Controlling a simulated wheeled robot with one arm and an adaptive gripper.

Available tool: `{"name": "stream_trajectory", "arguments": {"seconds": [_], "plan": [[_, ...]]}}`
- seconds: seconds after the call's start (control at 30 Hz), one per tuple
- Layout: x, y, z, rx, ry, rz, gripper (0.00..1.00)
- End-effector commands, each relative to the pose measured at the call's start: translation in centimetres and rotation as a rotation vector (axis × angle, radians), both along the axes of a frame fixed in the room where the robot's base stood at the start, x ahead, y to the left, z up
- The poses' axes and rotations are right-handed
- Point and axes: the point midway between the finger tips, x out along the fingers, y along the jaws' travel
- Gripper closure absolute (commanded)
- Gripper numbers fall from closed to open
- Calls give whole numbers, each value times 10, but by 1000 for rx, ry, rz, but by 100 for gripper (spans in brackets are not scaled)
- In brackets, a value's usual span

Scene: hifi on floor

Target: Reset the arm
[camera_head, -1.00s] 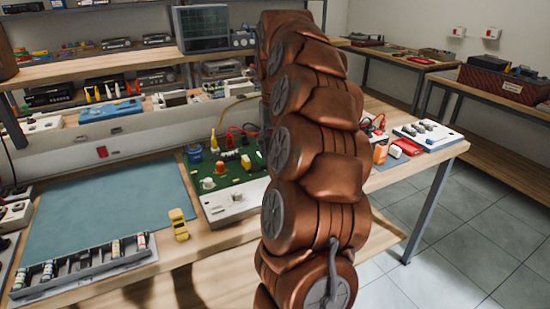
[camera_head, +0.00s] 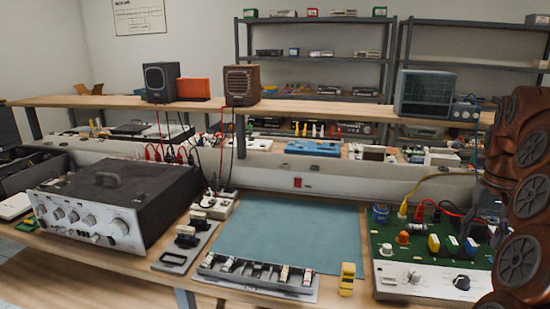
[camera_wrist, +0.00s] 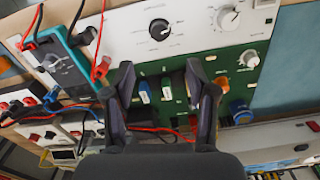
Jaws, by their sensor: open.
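My arm (camera_head: 522,200) stands at the right edge of the head view, copper-coloured and partly cut off. Beyond the fingers lies a green circuit board (camera_wrist: 180,72) with a white control panel (camera_wrist: 200,30) carrying knobs. The same green board (camera_head: 445,245) shows in the head view, left of my arm. How far the fingertips are from the board is hard to tell.
The workbench holds a teal mat (camera_head: 290,235), a grey component tray (camera_head: 258,278), a yellow object (camera_head: 347,279) and a large grey instrument (camera_head: 120,210). A shelf (camera_head: 300,106) with speakers and an oscilloscope (camera_head: 425,94) runs behind. Wires lie near the gripper.

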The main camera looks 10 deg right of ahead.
Motion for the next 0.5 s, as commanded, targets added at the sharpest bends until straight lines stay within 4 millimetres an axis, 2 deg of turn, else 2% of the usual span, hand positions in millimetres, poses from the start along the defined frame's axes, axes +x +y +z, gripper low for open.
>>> {"name": "stream_trajectory", "arguments": {"seconds": [0.13, 0.37, 0.5], "plan": [[0, 0, 0, 0, 0, 0, 43], [2, 40, -2, 9, 9, 78, 43], [1, 70, -5, 14, 13, 134, 43]]}}
